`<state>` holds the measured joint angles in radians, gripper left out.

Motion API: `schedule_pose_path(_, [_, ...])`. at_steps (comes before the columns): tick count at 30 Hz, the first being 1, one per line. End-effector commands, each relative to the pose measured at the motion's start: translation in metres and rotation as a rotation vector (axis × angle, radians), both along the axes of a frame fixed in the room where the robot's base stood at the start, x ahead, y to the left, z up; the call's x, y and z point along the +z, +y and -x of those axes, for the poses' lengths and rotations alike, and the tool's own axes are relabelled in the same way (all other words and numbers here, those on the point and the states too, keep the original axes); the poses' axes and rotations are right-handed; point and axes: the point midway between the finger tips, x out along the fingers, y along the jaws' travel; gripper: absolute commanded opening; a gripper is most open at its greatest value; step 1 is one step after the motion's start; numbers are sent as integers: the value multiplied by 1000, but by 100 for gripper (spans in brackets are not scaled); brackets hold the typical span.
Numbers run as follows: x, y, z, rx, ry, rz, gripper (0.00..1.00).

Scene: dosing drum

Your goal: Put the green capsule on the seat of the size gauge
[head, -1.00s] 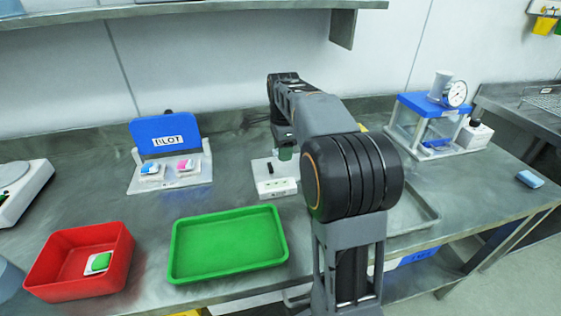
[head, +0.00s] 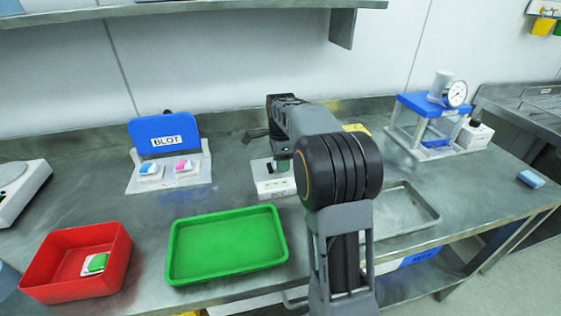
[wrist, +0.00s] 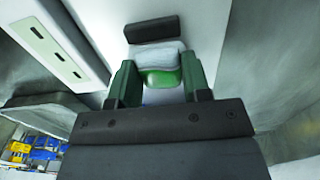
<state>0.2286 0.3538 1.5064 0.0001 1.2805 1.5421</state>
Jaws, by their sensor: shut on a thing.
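My gripper (wrist: 160,82) is shut on a white-and-green capsule (wrist: 160,76), seen between its two green fingers in the wrist view. The capsule is over a white block with a slotted front strip (head: 275,187), which looks like the size gauge; it also fills much of the wrist view (wrist: 52,42). A dark bar (wrist: 152,29) lies just beyond the capsule. I cannot tell whether the capsule touches the block. In the head view my gripper (head: 281,163) hides the capsule and part of the block.
A red bin (head: 45,289) at front left holds another green-and-white piece (head: 97,263). An empty green tray (head: 228,243) lies in front of the block. A blue BLOT stand (head: 163,128) is left; a dial instrument (head: 456,94) and grey tray (head: 410,218) are right.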

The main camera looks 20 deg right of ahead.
Motion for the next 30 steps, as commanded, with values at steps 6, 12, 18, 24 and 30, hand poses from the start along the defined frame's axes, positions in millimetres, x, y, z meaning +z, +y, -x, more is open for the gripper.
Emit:
schedule_pose_path(6, [-3,0,0,0,0,0,48])
schedule_pose_path(12, [-3,0,0,0,0,0,67])
schedule_pose_path(18, [-3,0,0,0,1,0,69])
schedule_pose_path(24, [8,0,0,0,-1,0,69])
schedule_pose_path(30, [45,0,-1,0,-2,0,69])
